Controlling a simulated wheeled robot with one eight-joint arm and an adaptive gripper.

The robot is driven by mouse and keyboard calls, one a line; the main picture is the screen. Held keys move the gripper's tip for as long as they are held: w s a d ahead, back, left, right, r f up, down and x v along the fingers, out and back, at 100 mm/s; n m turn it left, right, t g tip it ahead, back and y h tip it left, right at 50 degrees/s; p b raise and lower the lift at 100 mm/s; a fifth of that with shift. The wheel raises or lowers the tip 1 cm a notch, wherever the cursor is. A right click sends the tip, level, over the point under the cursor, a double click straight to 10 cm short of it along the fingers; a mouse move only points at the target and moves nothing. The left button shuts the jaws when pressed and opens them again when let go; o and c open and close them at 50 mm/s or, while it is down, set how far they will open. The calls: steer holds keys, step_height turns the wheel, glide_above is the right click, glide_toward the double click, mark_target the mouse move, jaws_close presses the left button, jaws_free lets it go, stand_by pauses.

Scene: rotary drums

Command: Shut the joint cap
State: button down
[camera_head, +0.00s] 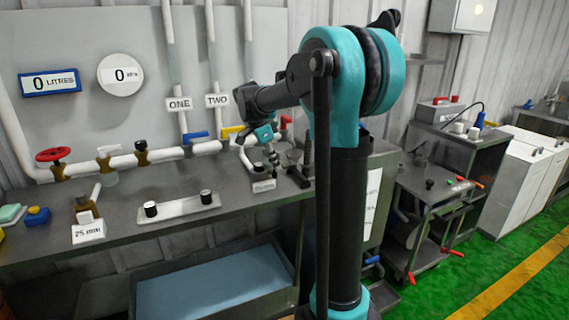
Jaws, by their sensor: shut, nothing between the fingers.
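My gripper (271,156) is at the end of my teal and black arm, low over the right part of the grey bench. It is shut and small in the picture, with nothing seen in it. Just below it stands a small grey block with a label (264,186), too small to read. I cannot tell whether this block carries the joint cap, or whether the gripper touches it. The joint cap cannot be made out for sure; my gripper and arm cover part of that area.
The grey bench (130,215) holds a plate with two black-and-white knobs (180,207) and a "25 mm" sign (88,232). Behind run white pipes with a red handwheel (53,154) and valves. A blue-lined basin (215,285) is below. Carts and white cabinets (522,180) stand right on green floor.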

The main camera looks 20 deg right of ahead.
steer(key=w+a, duration=0.5)
steer(key=a, duration=0.2)
steer(key=shift+a, duration=0.4)
steer(key=shift+a, duration=0.15)
stand_by(0.3)
steer(key=shift+w+r, duration=0.1)
